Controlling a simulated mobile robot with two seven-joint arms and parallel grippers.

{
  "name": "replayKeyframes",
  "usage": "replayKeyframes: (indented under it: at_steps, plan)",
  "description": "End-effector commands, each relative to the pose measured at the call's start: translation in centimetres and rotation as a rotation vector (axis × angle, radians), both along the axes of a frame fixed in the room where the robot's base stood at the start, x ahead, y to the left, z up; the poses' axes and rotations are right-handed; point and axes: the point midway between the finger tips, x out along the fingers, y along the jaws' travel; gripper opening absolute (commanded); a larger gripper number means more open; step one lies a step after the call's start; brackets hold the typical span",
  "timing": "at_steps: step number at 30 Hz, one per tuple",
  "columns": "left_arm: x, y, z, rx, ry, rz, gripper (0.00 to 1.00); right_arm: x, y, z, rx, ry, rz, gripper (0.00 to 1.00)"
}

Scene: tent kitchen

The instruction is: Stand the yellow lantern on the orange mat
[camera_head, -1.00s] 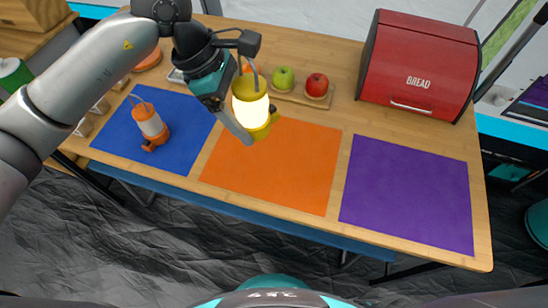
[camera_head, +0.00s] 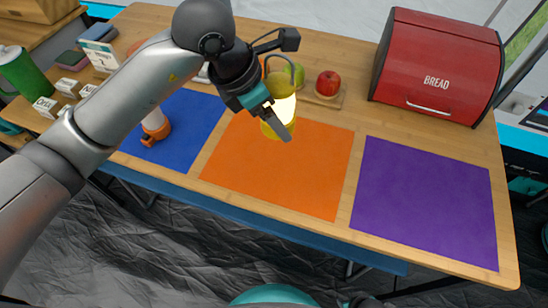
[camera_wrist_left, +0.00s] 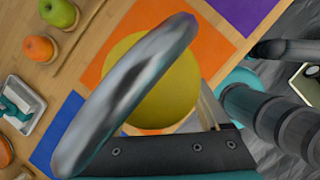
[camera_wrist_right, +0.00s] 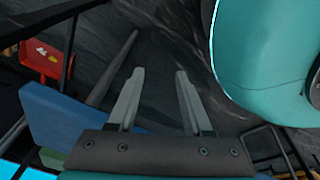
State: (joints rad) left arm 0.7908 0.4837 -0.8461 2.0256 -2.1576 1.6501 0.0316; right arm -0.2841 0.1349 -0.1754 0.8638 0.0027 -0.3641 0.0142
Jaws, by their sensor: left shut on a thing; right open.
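The yellow lantern (camera_head: 284,104), with a glowing body, hangs roughly upright from my left gripper (camera_head: 272,116), which is shut on it. It appears over the back part of the orange mat (camera_head: 290,170); whether its base touches is not clear. In the left wrist view its round yellow top (camera_wrist_left: 178,88) and a grey curved handle (camera_wrist_left: 120,95) fill the middle, with the orange mat (camera_wrist_left: 115,55) around them. My right gripper (camera_wrist_right: 158,78) is open and empty, away from the table, over the dark floor.
The purple mat (camera_head: 425,205) is bare. A red bread box (camera_head: 437,65) stands at the back right. A red apple (camera_head: 328,83) and a green apple (camera_head: 298,73) sit behind the yellow lantern.

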Motion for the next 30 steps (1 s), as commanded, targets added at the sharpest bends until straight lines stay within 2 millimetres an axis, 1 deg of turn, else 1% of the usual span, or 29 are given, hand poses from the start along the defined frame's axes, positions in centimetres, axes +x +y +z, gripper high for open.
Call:
replayKeyframes:
  at_steps: [1,3,12,16,23,30]
  plan:
    - [0.0,0.0,-1.2,-0.001,0.000,0.001,0.00,0.5,0.4,0.0,0.003,-0.002,0.001,0.50]
    - [0.0,0.0,-2.4,-0.001,0.000,0.001,0.00,1.1,0.8,0.2,0.007,-0.004,0.001,0.50]
    - [0.0,0.0,-7.4,-0.001,-0.001,-0.001,0.00,3.5,2.5,1.7,0.022,-0.006,0.001,0.50]
    - [0.0,0.0,-8.7,-0.002,-0.002,-0.001,0.00,4.1,3.0,2.3,0.026,-0.004,-0.001,0.50]
    - [0.1,0.0,-9.7,-0.002,-0.004,-0.001,0.00,4.6,3.3,2.9,0.029,-0.005,0.000,0.50]
    - [0.0,0.0,-12.2,-0.002,-0.003,-0.001,0.00,5.5,4.1,4.1,0.038,-0.007,-0.002,0.50]
